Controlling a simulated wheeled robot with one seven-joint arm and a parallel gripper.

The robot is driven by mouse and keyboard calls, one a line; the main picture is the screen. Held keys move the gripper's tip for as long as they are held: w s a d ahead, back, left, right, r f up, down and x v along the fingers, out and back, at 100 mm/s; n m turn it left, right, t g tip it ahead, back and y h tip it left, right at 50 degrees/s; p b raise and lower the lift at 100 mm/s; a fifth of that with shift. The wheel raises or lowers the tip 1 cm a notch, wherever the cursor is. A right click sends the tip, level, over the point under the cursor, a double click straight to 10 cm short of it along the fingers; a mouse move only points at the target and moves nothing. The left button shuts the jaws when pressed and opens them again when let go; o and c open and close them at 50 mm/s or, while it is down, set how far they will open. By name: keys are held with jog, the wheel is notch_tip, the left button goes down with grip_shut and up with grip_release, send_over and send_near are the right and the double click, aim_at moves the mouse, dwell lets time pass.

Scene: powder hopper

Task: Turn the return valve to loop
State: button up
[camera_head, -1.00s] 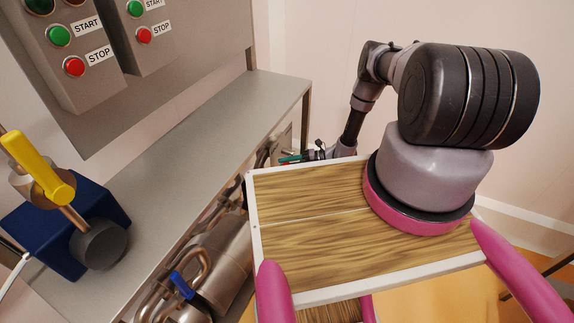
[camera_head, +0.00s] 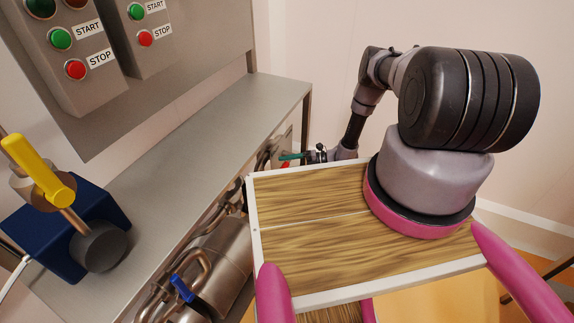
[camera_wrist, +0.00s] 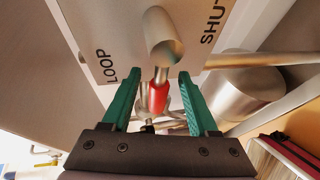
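The return valve shows in the wrist view as a metal stub (camera_wrist: 163,40) on a plate (camera_wrist: 130,20) lettered LOOP at left and SHUT, partly cut off, at right. Its red handle (camera_wrist: 158,97) points down the picture from the stub, between the two labels. My gripper (camera_wrist: 160,90) is open, with one green finger on each side of the red handle and a visible gap to each.
A steel bench (camera_head: 210,130) runs along the left, with a blue block (camera_head: 45,225) and yellow handle (camera_head: 40,170) on it. Metal pipes and a blue-handled valve (camera_head: 183,288) sit below its edge. In the wrist view, a metal cylinder (camera_wrist: 245,92) and pipe lie right of my gripper.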

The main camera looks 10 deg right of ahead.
jog(key=v, duration=1)
jog(key=shift+d, duration=0.4)
